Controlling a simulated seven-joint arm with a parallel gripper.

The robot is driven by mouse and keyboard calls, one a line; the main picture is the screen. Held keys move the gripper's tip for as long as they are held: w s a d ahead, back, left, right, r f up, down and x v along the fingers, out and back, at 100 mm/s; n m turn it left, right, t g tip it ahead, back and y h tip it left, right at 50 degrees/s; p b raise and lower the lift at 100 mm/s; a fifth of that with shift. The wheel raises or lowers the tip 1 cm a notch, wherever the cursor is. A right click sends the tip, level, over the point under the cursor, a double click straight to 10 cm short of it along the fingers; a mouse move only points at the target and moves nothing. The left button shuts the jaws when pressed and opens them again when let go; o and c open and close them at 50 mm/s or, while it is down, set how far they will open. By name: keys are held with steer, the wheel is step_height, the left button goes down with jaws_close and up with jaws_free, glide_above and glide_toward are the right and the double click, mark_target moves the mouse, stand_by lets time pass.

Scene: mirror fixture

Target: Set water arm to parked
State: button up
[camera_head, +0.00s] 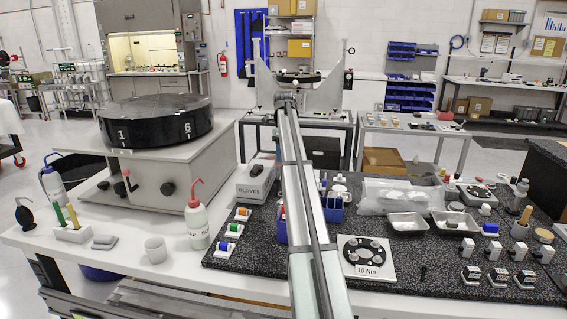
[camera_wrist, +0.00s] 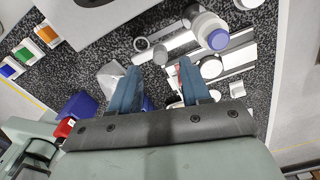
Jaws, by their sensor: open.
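No part that I can surely name as the water arm shows. A grey bench machine with a round black numbered drum (camera_head: 160,121) stands at the left of the head view. My gripper's two blue fingers (camera_wrist: 158,74) are apart in the wrist view, above the dark speckled mat. My arm hides part of the bench in the head view.
A red-capped wash bottle (camera_head: 197,222), a white cup (camera_head: 155,249) and a glove box (camera_head: 256,181) stand near the machine. Blue bins (camera_head: 332,208), a round black fixture (camera_head: 364,253) and metal trays (camera_head: 408,224) crowd the mat.

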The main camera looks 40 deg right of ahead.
step_height(320, 180, up, 9)
steer(key=shift+f, duration=0.15)
stand_by(0.7)
